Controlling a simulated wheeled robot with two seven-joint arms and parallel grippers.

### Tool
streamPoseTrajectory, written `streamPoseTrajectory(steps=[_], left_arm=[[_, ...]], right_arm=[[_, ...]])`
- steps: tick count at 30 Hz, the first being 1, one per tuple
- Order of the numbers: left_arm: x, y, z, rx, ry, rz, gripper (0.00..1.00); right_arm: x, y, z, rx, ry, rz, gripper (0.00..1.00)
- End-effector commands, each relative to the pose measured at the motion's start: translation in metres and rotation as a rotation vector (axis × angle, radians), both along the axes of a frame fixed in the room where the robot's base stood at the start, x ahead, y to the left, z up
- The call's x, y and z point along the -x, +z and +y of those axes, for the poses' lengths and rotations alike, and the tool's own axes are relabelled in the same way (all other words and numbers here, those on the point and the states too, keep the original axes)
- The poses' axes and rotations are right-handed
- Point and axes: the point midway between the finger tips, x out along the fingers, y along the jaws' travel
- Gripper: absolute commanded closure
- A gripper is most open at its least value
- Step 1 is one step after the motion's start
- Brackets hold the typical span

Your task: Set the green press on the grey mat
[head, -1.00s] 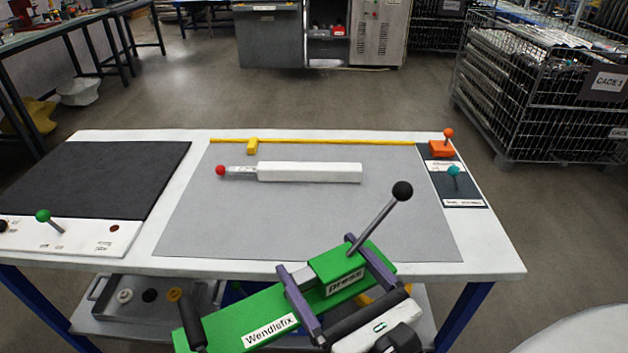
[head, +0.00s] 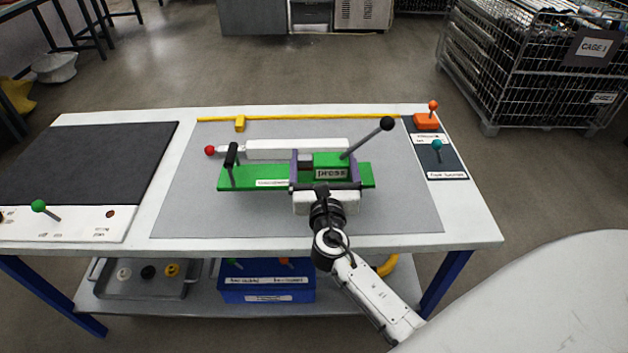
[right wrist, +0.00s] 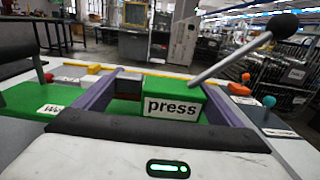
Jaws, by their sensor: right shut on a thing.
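The green press (head: 265,178) with its black-knobbed lever is over the grey mat (head: 190,220), in the middle of the table. I cannot tell whether its base touches the mat. My left gripper is not in view.
A white bar with a red knob (head: 210,150) lies on the mat behind the press. A yellow rail (head: 300,118) runs along the mat's back. A black mat (head: 85,160) is at left; an orange-knobbed switch (head: 427,121) is at right. The mat's front strip is clear.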

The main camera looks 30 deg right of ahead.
Motion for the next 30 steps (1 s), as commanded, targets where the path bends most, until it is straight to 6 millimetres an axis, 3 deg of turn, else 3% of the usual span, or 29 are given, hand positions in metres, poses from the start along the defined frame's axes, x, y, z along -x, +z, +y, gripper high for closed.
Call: streamPoseTrajectory(steps=[3, 8, 15, 29, 30], left_arm=[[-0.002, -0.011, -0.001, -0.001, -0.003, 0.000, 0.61], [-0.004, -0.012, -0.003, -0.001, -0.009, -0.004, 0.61], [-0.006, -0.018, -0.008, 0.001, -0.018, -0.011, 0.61], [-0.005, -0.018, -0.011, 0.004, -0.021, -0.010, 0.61], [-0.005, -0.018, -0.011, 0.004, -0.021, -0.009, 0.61]], right_arm=[[-0.001, -0.019, 0.000, 0.004, 0.001, -0.006, 0.60], [-0.001, -0.030, 0.000, 0.002, 0.001, -0.008, 0.60], [-0.001, -0.060, 0.000, 0.003, 0.001, -0.006, 0.60], [-0.001, -0.067, 0.000, 0.002, 0.001, -0.009, 0.60], [0.000, -0.070, 0.000, 0.002, 0.002, -0.001, 0.07]])
